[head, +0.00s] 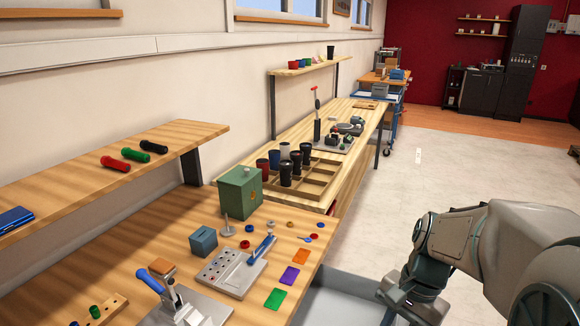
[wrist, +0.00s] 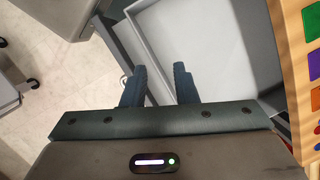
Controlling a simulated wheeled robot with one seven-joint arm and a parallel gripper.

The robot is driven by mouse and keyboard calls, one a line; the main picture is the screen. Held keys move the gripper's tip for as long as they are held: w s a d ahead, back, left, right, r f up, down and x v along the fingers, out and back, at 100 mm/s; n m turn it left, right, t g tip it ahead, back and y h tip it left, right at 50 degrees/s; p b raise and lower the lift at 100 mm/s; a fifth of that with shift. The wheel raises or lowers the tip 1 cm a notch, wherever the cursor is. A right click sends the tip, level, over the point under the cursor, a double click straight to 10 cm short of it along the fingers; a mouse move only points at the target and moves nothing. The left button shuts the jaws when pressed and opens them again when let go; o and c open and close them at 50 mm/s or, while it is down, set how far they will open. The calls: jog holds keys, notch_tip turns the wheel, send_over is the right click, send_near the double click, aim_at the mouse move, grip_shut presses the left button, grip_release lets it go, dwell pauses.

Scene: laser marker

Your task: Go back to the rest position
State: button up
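My gripper shows in the wrist view (wrist: 158,85) with its two dark fingers apart and nothing between them. It points down over a grey open drawer or tray (wrist: 195,40) beside the workbench. In the head view my arm comes in from the right, and the gripper end (head: 405,298) is low at the bottom right, partly cut off by the frame. It is off the bench, to the right of the bench's front edge. The grey drawer (head: 345,300) lies just left of it.
The wooden workbench (head: 215,215) carries a green box (head: 240,192), a grey fixture (head: 230,272) and orange, purple and green cards (head: 289,275). A shelf (head: 75,175) holds several flashlights. A second bench (head: 340,165) stands farther back. The pale floor (head: 450,160) is clear beyond my arm.

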jog(key=s+a+r+n+t+h+p, duration=0.1)
jog(key=s+a+r+n+t+h, duration=0.1)
jog(key=n, duration=0.7)
notch_tip(320, 180, up, 2)
jog(key=shift+s+a+r+t+h, duration=0.15)
jog(key=shift+s+a+t+h, duration=0.15)
jog(key=shift+s+a+t, duration=0.6)
jog(key=shift+w+a+t, duration=0.15)
jog(key=shift+w+t, duration=0.1)
jog(key=shift+t, duration=0.05)
